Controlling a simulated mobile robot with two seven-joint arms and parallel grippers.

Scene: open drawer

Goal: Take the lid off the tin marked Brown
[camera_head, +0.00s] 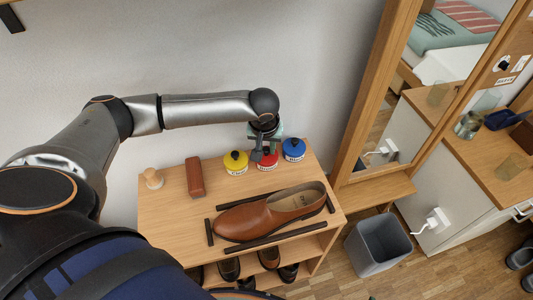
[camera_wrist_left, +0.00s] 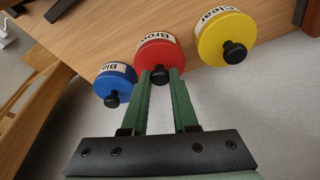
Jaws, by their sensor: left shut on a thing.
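The red tin marked "Brow…" (camera_head: 267,162) stands on the shelf top between a yellow tin marked "Clear" (camera_head: 235,163) and a blue tin (camera_head: 293,149). Each has a black knob on its lid. In the left wrist view the red tin (camera_wrist_left: 157,52) is in the middle, its lid seated on it as far as I can see. My left gripper (camera_wrist_left: 160,75), also in the head view (camera_head: 262,150), is shut on the black knob of the red lid, one finger on each side. The blue tin (camera_wrist_left: 115,80) and yellow tin (camera_wrist_left: 226,36) stand close on either side. My right gripper is out of view.
A brown shoe (camera_head: 262,216) lies on the shelf top (camera_head: 165,215) among dark strips. A reddish-brown block (camera_head: 195,177) and a wooden knobbed piece (camera_head: 152,178) are at the left. A mirror frame (camera_head: 362,100) and grey bin (camera_head: 377,246) stand at the right.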

